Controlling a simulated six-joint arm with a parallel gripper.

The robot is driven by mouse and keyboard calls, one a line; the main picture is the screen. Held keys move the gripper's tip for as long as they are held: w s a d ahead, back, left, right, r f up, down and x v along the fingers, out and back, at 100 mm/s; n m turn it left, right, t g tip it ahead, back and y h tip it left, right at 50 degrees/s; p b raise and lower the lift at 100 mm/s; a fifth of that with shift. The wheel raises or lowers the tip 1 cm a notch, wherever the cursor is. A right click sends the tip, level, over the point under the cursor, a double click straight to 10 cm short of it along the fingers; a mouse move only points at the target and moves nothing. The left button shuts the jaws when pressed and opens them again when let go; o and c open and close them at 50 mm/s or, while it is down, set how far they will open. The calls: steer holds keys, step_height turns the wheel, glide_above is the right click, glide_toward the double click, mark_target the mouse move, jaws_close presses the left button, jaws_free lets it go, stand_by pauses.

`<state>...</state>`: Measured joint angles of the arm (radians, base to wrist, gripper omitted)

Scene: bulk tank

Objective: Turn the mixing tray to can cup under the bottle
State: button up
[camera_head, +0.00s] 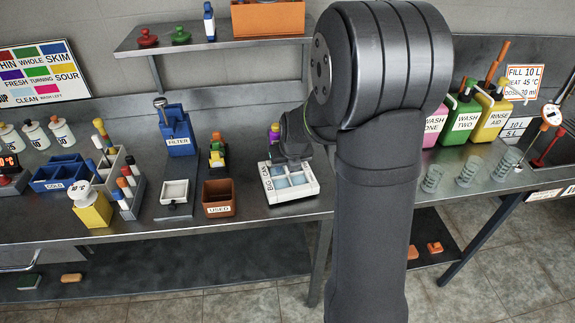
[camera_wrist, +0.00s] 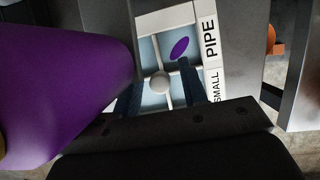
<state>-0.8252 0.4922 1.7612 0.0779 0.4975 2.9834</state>
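The mixing tray (camera_head: 308,192) is a white square frame with pale blue compartments, on the bench below my gripper. Its front-left side reads "BIG CAN" in the head view. In the wrist view the tray (camera_wrist: 211,44) shows "PIPE" and "SMALL" labels, a round white centre knob (camera_wrist: 160,83) and a purple spot (camera_wrist: 180,47) in one compartment. My gripper (camera_wrist: 161,68) is open, its dark blue fingers on either side of the knob; contact cannot be told. A large purple object (camera_wrist: 65,80), possibly the bottle, fills the wrist view's left. Which cup is under the bottle cannot be told.
The brown "USED" box (camera_head: 218,198) and a grey stand with a white cup (camera_head: 174,192) are left of the tray. The blue "FILTER" holder (camera_head: 177,131) stands behind them. Clear glasses (camera_head: 470,170) stand to the right. My arm hides the bench's middle right.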

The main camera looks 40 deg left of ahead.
steer(key=v, duration=1.7)
steer(key=shift+r, duration=0.2)
steer(key=w+d+f+n+g+y, duration=0.6)
steer(key=w+f+n+g+y, duration=0.2)
steer(key=w+f+n+g, duration=0.5)
steer(key=s+a+f, duration=0.1)
steer(key=s+a, duration=0.2)
steer(key=a, duration=0.1)
steer(key=s+a+f+n+t, duration=0.1)
steer(key=s+a, duration=0.2)
steer(key=a, duration=0.1)
steer(key=s+a+f+t, duration=0.1)
steer(key=s+a+f, duration=0.1)
steer(key=s+a, duration=0.2)
steer(key=shift+a+f, duration=0.1)
steer(key=shift+a, duration=0.2)
